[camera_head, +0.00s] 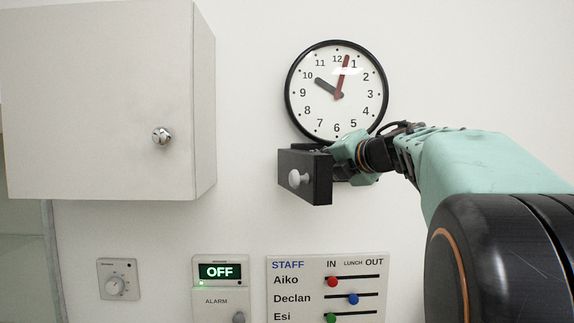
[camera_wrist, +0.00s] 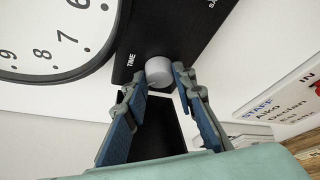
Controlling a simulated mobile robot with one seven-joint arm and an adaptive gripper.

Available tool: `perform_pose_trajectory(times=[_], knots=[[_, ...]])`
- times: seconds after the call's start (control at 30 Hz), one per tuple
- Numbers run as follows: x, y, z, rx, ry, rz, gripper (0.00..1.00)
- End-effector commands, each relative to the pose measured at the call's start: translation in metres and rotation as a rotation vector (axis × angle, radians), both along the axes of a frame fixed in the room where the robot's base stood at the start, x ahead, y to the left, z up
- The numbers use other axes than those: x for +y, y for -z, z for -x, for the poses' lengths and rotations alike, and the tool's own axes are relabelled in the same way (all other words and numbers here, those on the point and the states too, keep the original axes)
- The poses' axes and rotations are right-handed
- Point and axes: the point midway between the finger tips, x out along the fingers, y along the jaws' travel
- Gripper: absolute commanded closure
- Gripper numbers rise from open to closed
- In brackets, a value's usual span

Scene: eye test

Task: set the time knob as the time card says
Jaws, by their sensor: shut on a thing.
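The grey round time knob (camera_wrist: 159,70) sits beside the word TIME on a black panel (camera_wrist: 190,30) in the wrist view. My gripper (camera_wrist: 161,84) has a finger on each side of it and is shut on it. In the head view, my gripper (camera_head: 350,158) reaches below the wall clock (camera_head: 362,112), behind a protruding black box; the time knob is hidden there. The clock's black hand points near 10 and its red hand just past 12. It also shows partly in the wrist view (camera_wrist: 50,25). I see no time card.
The black box (camera_head: 319,182) with a grey knob juts out close to my gripper. A white cabinet (camera_head: 95,100) hangs at left. Below are a dial (camera_head: 117,284), an alarm panel reading OFF (camera_head: 219,272) and a staff board (camera_head: 300,267) with sliders.

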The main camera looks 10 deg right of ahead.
Motion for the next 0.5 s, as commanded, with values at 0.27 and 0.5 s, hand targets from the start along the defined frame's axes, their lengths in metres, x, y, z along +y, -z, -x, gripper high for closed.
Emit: perform_pose_trajectory(times=[0.27, 0.5], knots=[[-0.0013, 0.0023, 0.0002, -0.037, 0.001, -0.178, 1.00], [-0.0006, 0.0023, 0.0003, -0.056, -0.001, -0.272, 1.00]])
